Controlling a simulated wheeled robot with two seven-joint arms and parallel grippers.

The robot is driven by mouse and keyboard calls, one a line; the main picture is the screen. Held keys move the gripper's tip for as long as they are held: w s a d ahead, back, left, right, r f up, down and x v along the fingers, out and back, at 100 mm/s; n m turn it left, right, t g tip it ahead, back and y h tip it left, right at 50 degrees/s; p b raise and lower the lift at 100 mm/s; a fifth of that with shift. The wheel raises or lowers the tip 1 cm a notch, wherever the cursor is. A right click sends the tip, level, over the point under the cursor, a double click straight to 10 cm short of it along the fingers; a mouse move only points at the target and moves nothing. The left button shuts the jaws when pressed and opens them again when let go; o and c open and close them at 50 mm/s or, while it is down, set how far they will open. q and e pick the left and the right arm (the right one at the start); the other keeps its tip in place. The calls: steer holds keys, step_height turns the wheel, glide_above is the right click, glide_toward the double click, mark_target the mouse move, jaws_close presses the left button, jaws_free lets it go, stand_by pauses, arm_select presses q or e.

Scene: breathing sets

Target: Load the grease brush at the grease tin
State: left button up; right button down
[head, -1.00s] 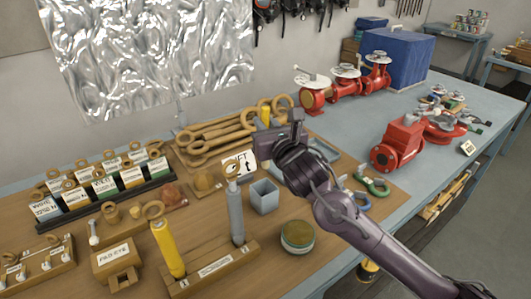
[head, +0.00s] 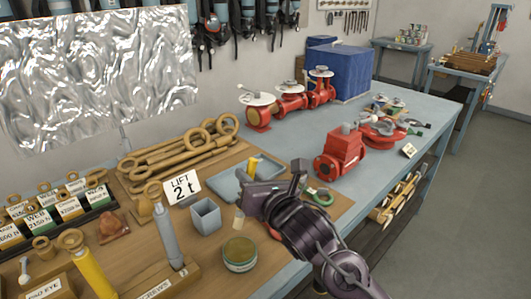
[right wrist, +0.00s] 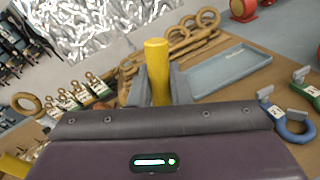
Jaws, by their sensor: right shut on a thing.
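The grease tin (head: 240,262) is a round, green-rimmed tin with tan-brown content, near the front of the wooden board. My right gripper (head: 249,194) is behind and slightly right of it, higher up, shut on the grease brush. The brush's yellow handle (head: 253,167) sticks up out of the jaws, and it also shows upright between the fingers in the right wrist view (right wrist: 157,70). A short pale tip (head: 239,220), which looks like the bristles, shows below the jaws, apart from the tin. My left gripper is not in view.
A grey square cup (head: 206,217) stands just left of the brush. A grey-blue tray (head: 229,187) lies behind the gripper. Red valves (head: 338,154) stand farther right.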

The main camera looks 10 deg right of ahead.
steer(key=shift+s+f, duration=0.2)
steer(key=shift+s, duration=0.05)
steer(key=shift+w+a+f+b, duration=0.1)
steer(key=shift+a+f+b, duration=0.1)
steer(key=shift+f+b, duration=0.55)
steer(key=shift+f, duration=0.5)
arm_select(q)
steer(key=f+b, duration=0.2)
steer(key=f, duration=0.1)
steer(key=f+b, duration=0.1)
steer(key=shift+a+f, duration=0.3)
arm_select(e)
step_height(320, 180, down, 4)
steer(key=shift+r, duration=0.25)
steer(key=shift+d, duration=0.1)
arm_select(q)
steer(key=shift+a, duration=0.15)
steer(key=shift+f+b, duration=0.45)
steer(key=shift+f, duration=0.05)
arm_select(e)
steer(key=shift+f, duration=0.55)
